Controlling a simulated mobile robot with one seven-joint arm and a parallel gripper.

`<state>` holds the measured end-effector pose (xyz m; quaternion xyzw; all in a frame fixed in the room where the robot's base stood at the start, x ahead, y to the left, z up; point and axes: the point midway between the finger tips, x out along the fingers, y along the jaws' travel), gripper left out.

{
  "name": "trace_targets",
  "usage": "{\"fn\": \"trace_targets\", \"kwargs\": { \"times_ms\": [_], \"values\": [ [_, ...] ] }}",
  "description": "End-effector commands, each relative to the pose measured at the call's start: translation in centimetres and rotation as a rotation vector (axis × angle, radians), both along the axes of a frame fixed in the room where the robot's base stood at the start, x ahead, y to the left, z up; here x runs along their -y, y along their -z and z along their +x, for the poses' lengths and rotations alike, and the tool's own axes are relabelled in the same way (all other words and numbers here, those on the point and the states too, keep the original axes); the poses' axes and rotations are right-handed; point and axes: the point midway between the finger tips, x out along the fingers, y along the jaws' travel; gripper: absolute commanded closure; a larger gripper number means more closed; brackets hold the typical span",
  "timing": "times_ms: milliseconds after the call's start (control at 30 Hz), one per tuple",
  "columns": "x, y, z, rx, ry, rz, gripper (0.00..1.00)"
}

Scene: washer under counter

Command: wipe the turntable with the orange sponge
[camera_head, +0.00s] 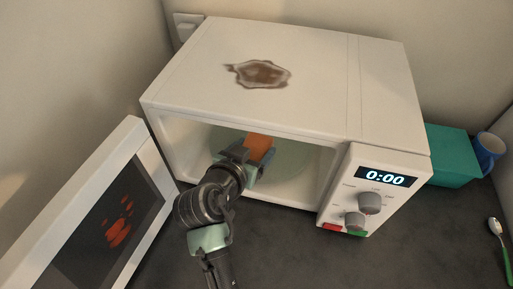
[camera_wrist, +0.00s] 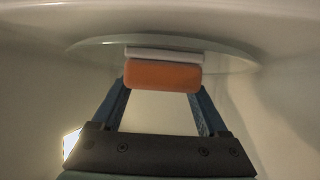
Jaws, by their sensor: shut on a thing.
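My gripper (camera_head: 250,157) reaches through the open front of the white microwave (camera_head: 375,95) into its cavity. It is shut on the orange sponge (camera_head: 259,146), which shows between the blue fingers in the wrist view (camera_wrist: 162,76). The sponge has a pale layer on its far side. The pale glass turntable (camera_head: 293,162) lies inside the microwave; its edge shows behind the sponge in the wrist view (camera_wrist: 225,58). The sponge's pale side appears against or very close to the turntable; I cannot tell whether they touch.
The microwave door (camera_head: 75,225) stands open at the left, with red smears (camera_head: 119,232) on it. A brown stain (camera_head: 262,73) marks the microwave's top. A teal box (camera_head: 450,153), a blue mug (camera_head: 489,148) and a green-handled spoon (camera_head: 498,240) are at the right.

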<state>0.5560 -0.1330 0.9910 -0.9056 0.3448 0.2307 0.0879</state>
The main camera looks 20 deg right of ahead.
Motion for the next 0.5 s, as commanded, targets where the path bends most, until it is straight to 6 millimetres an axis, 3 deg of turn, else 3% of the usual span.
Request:
{"fn": "trace_targets", "kwargs": {
  "times_ms": [200, 500],
  "values": [
    [-1.10, 0.16, 0.66, -0.003, -0.003, 0.003, 0.70],
    [-1.12, 0.12, 0.67, -0.003, -0.001, 0.002, 0.70]
  ]
}}
